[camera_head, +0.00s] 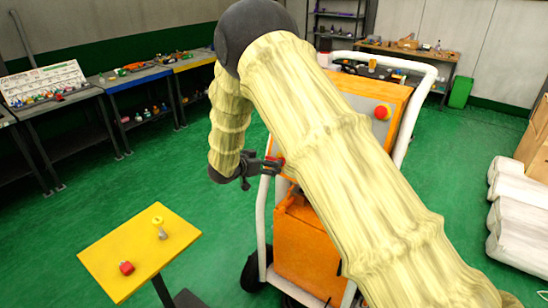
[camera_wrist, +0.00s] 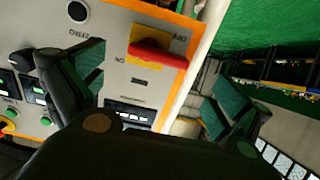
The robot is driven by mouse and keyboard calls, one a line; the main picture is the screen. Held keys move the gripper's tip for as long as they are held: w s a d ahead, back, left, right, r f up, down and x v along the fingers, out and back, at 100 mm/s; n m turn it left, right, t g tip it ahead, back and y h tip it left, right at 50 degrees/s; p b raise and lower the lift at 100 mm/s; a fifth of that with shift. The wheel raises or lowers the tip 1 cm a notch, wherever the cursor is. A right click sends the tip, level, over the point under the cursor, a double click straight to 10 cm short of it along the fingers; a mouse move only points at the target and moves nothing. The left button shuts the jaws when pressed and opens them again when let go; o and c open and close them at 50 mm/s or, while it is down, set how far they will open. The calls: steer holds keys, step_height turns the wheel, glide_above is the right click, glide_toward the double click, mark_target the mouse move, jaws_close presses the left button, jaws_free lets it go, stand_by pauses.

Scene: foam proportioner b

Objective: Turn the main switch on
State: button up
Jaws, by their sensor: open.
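The main switch (camera_wrist: 158,54) is a red handle on a yellow plate, set in a pale panel with an orange edge, in the upper middle of the wrist view. Small lettering stands beside it; the handle's exact setting is hard to read. My gripper (camera_wrist: 150,88) is open and empty, its dark fingers spread to the left and right of the handle in the picture. No contact with the handle shows. In the head view my gripper (camera_head: 263,168) is at the left side of the orange cart (camera_head: 303,240). My arm hides much of the cart's panel there.
A red round button (camera_head: 382,112) sits on the cart's panel. A white tube frame (camera_head: 263,225) borders the cart.

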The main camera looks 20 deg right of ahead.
mark_target(273, 160)
steer(key=shift+p+x, duration=0.8)
steer(key=shift+x, duration=1.85)
steer(key=shift+c, duration=0.4)
steer(key=c, duration=0.9)
